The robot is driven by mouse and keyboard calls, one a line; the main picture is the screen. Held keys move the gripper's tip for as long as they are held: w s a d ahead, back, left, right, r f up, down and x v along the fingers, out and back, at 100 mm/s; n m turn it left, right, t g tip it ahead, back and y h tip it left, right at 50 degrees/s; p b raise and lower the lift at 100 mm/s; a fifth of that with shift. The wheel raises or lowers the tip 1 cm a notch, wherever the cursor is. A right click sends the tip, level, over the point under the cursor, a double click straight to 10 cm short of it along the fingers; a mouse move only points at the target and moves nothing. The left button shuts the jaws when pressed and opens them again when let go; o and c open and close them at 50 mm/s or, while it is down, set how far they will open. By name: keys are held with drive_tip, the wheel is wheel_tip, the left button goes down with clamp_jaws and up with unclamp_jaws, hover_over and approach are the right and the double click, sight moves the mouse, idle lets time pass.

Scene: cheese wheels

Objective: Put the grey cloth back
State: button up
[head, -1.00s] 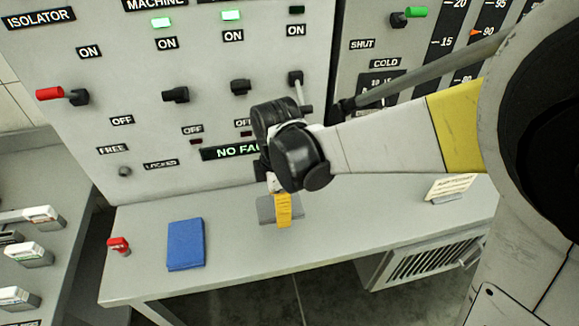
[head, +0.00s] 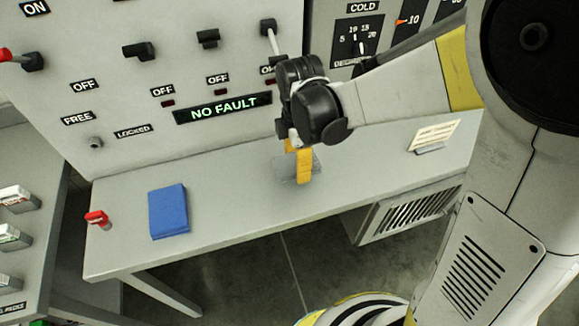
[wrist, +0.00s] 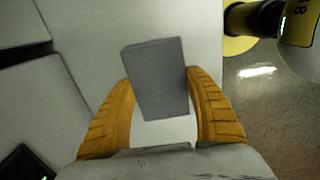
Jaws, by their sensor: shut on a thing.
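My gripper (head: 303,172) is over the grey bench top, its yellow fingers pointing down. It is shut on the grey cloth (head: 284,171), a small flat folded rectangle. In the wrist view the grey cloth (wrist: 157,80) lies between the two yellow fingers of my gripper (wrist: 158,76), one at each side edge. In the head view a finger hides part of the cloth. I cannot tell how far it is above the bench.
A folded blue cloth (head: 168,211) lies on the bench (head: 235,210) at left, with a red knob (head: 96,219) near the left end. A small card on a stand (head: 434,136) is at right. A switch panel (head: 110,60) rises behind. Bench space between the blue cloth and my gripper is clear.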

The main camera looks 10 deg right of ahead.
drive_tip(key=shift+w+a+f, duration=0.15)
drive_tip(key=shift+a+f, duration=0.35)
drive_tip(key=shift+a, duration=0.25)
drive_tip(key=shift+f+b, duration=1.1)
drive_tip(key=shift+f, duration=0.85)
drive_tip(key=shift+f, duration=0.2)
drive_tip(key=o, duration=1.2)
drive_tip(key=shift+r, duration=0.1)
